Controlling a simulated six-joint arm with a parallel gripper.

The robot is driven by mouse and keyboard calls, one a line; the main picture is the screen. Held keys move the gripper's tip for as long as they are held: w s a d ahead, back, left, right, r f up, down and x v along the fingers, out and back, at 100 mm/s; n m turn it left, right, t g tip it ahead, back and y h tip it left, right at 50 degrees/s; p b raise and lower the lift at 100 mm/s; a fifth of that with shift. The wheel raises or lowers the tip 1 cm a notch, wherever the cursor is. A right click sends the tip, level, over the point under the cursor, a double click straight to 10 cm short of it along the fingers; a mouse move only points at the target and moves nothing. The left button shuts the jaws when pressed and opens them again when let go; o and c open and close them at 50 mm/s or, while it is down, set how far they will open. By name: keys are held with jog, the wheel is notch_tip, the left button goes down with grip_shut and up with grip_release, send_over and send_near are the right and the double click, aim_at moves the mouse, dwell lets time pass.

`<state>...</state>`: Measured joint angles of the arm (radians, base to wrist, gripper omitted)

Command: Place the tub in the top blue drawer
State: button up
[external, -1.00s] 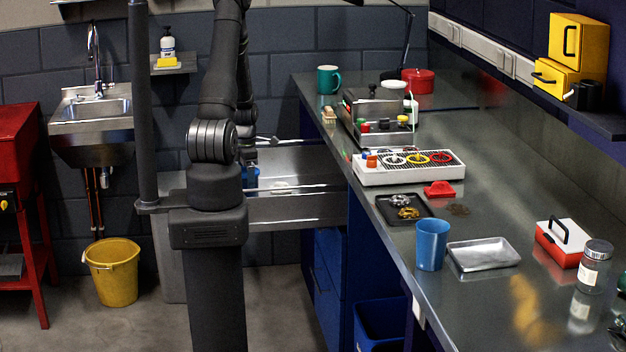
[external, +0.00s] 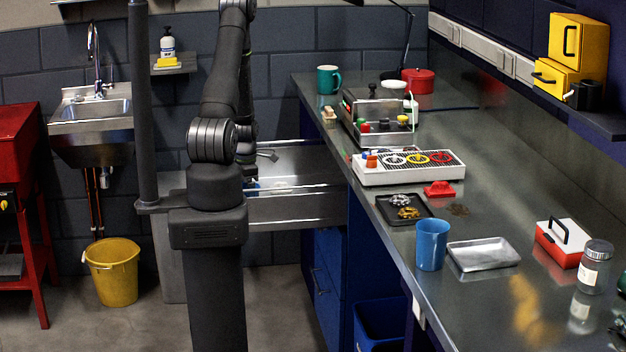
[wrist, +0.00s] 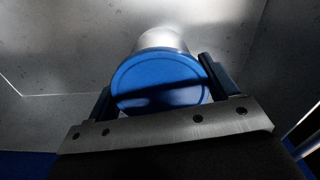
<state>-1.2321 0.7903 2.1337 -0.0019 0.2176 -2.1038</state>
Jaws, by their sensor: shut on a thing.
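The tub (wrist: 160,40) has a pale body and a round blue lid (wrist: 160,82). In the wrist view my gripper (wrist: 154,80) has one finger on each side of the lid and is shut on it. In the external view the tub shows as a small blue patch (external: 251,184), mostly hidden by my arm. My gripper holds the tub down inside or just over the drawer. I cannot tell whether the tub touches the drawer floor (wrist: 60,50).
The workbench (external: 390,280) stands right of the drawer. Lower blue drawers (external: 328,270) are shut. A yellow bucket (external: 111,271) stands on the floor at left.

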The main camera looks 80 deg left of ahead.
jog(key=o, duration=1)
jog(key=shift+f, duration=0.1)
jog(key=shift+c, duration=0.2)
notch_tip(320, 180, up, 12)
dwell(0.5)
jog(key=shift+f, duration=6)
notch_tip(320, 180, up, 26)
